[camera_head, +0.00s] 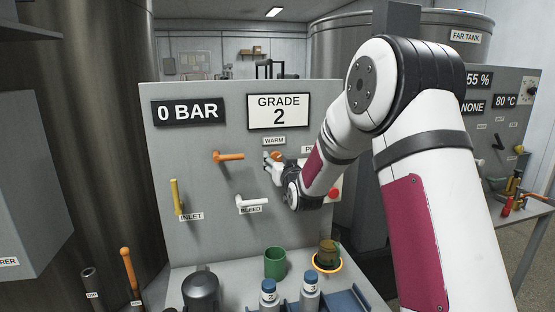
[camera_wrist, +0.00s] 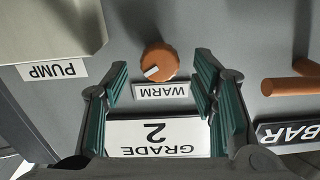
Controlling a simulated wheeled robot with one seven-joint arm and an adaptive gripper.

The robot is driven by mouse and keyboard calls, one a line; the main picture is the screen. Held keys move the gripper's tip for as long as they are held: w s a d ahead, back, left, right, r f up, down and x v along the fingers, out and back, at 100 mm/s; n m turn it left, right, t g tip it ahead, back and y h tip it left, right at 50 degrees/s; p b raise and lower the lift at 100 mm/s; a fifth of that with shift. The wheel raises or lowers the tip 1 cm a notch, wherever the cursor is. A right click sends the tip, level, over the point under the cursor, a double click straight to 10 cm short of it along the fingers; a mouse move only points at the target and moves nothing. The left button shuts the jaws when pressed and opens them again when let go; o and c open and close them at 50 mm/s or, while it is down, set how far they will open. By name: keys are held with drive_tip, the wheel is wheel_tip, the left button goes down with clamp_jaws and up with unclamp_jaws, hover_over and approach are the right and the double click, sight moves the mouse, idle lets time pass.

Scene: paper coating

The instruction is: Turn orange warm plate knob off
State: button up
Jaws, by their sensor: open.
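The orange warm knob (camera_wrist: 158,62) is on the upright grey panel, beside its WARM label (camera_wrist: 162,91), in the upside-down wrist view. A white mark on its face points to the lower left in that view. In the head view the orange knob (camera_head: 278,156) shows partly behind my gripper (camera_head: 267,160), just under the WARM label (camera_head: 274,141). In the wrist view my gripper (camera_wrist: 161,66) is open, with its green-padded fingers on either side of the knob. I see gaps between the fingers and the knob; the depth between them is hard to judge.
An orange lever (camera_head: 229,157) juts from the panel (camera_head: 215,230) left of my gripper. Below are the white bleed handle (camera_head: 252,201) and the yellow inlet handle (camera_head: 178,197). A red button (camera_head: 333,195) is at right. A green cup (camera_head: 275,263) stands on the shelf below.

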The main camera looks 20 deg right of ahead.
drive_tip(key=shift+w+d, duration=0.1)
drive_tip(key=shift+w, duration=0.75)
drive_tip(key=c, duration=1.2)
drive_tip(key=shift+o, duration=0.2)
